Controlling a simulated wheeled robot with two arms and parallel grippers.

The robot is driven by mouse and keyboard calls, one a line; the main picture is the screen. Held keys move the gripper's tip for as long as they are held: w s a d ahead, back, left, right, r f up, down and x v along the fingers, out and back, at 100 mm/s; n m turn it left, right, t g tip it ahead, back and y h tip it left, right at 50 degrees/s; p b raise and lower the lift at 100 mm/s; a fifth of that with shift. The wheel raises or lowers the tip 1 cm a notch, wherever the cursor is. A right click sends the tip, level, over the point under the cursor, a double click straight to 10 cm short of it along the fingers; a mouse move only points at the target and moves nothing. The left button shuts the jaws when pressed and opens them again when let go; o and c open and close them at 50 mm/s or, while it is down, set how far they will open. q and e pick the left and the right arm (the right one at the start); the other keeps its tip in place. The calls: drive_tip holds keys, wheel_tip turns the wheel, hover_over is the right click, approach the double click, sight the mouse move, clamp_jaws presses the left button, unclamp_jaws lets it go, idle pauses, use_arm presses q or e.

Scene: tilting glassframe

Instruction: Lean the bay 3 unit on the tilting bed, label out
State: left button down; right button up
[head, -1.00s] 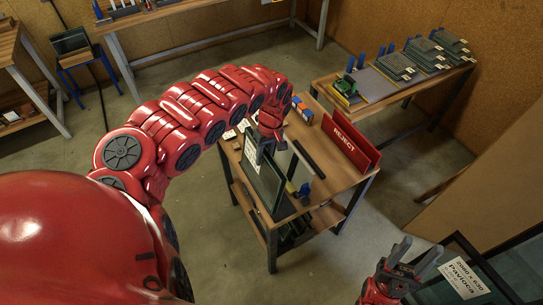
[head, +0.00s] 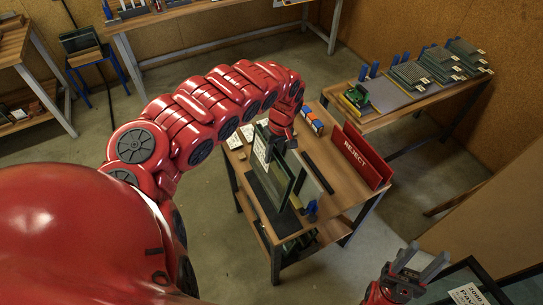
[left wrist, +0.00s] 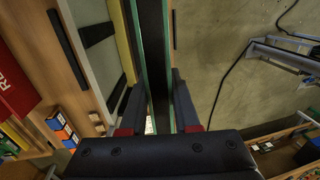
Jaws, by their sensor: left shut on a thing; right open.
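My left gripper (head: 281,143) is shut on the top edge of a dark-edged glass unit (head: 285,184) with a white label (head: 262,149) on its left face. The unit is nearly upright over the wooden cart (head: 333,201), and a strip of dark surface shows beside it. In the left wrist view the unit (left wrist: 154,45) runs between the two fingers. Whether its lower edge touches anything is unclear. My right gripper (head: 419,263) is open and empty at lower right. A dark frame with a printed label (head: 467,294) stands beside it, cut off by the picture edge. I cannot tell which part is the tilting bed.
A red REJECT holder (head: 362,160) stands at the cart's right side, with a dark bar (head: 318,177) and small coloured boxes (head: 312,121) nearby. Another pane and blue blocks stand just right of the held unit. The back-right table holds several stacked units (head: 408,76).

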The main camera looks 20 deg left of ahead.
use_arm(q)
drive_tip(key=shift+w+d+f+b, duration=0.95)
drive_tip(key=shift+w+b, duration=0.2)
drive_tip(key=shift+b, duration=1.7)
drive_tip(key=shift+w+d+f+b, duration=0.9)
drive_tip(key=shift+w+b, duration=0.2)
drive_tip(key=shift+b, duration=1.8)
drive_tip(key=shift+w+d+f+b, duration=0.9)
drive_tip(key=shift+w+b, duration=0.25)
drive_tip(key=shift+b, duration=1.7)
drive_tip(key=shift+a+f, duration=0.1)
drive_tip(key=shift+f, duration=0.05)
drive_tip(key=c, duration=0.6)
unclamp_jaws()
drive_tip(key=shift+s, duration=0.1)
drive_tip(key=shift+o, duration=0.2)
